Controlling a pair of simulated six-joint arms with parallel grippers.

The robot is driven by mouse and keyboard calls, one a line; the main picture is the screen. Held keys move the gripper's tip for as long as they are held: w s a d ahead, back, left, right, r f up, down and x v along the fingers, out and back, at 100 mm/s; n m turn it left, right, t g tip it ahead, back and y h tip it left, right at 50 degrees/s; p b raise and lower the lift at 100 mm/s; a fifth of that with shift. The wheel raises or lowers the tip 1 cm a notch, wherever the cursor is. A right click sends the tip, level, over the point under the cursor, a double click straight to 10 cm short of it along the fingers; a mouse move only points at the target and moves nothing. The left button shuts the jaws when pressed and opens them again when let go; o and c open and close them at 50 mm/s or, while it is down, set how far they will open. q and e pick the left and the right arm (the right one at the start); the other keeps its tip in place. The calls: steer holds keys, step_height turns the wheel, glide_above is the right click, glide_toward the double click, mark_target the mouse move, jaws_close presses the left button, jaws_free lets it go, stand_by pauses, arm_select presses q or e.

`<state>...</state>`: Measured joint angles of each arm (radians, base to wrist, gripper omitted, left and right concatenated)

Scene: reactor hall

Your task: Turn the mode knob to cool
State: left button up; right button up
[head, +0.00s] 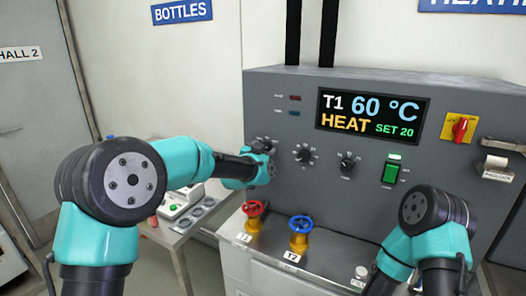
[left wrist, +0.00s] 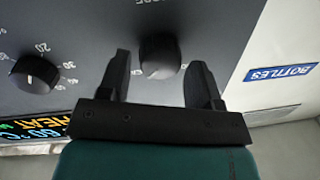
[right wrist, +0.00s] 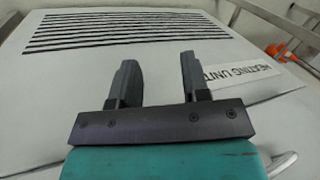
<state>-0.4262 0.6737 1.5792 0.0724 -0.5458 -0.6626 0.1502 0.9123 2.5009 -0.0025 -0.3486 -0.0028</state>
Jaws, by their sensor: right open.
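The mode knob (left wrist: 160,55) is a black round knob on the grey panel, with its label cut off at the top edge of the left wrist view. My left gripper (left wrist: 160,82) is open, with one finger on each side of the knob and a visible gap to both. In the head view my left gripper (head: 264,160) is at the panel's left knob and hides part of it. The display (head: 373,114) reads T1 60 °C, HEAT, SET 20. My right gripper (right wrist: 158,78) is open and empty, over a pale surface with a HEATING UNIT label (right wrist: 238,76).
Two more black knobs, the middle one (head: 304,154) and the right one (head: 347,163), sit beside it. A green switch (head: 390,172) and a red rotary switch (head: 460,128) are further right. A red valve (head: 254,208) and a blue valve (head: 300,223) stand below.

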arm_select(q)
steer(key=c, duration=0.7)
steer(key=shift+c, duration=0.2)
steer(key=shift+n, duration=0.4)
steer(key=n, duration=0.6)
steer(key=n+g, duration=0.1)
steer(key=n, duration=0.5)
steer(key=n+h, duration=0.1)
steer(key=n, duration=0.5)
steer(key=shift+w+a+f, duration=0.1)
steer(key=shift+a, duration=0.15)
steer(key=o, duration=0.9)
